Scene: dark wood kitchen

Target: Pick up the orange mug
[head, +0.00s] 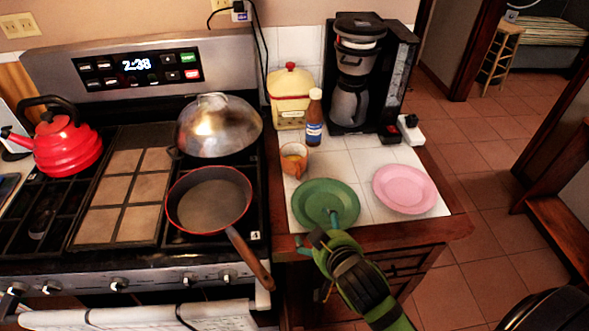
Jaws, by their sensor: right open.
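The orange mug (293,160) stands upright on the white tiled counter in the head view, just right of the stove and left of a brown bottle. My right gripper (322,226) comes in from the lower right on a green arm. Its fingertips are over the near part of the green plate, below and to the right of the mug and apart from it. The gripper is open and empty. My left gripper is not in view.
The green plate (312,195) and a pink plate (404,188) lie on the counter. A brown bottle (314,118), a yellow canister (289,97) and a coffee maker (366,75) stand behind. A red-rimmed pan (209,200) sits on the stove, its handle jutting toward the front edge.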

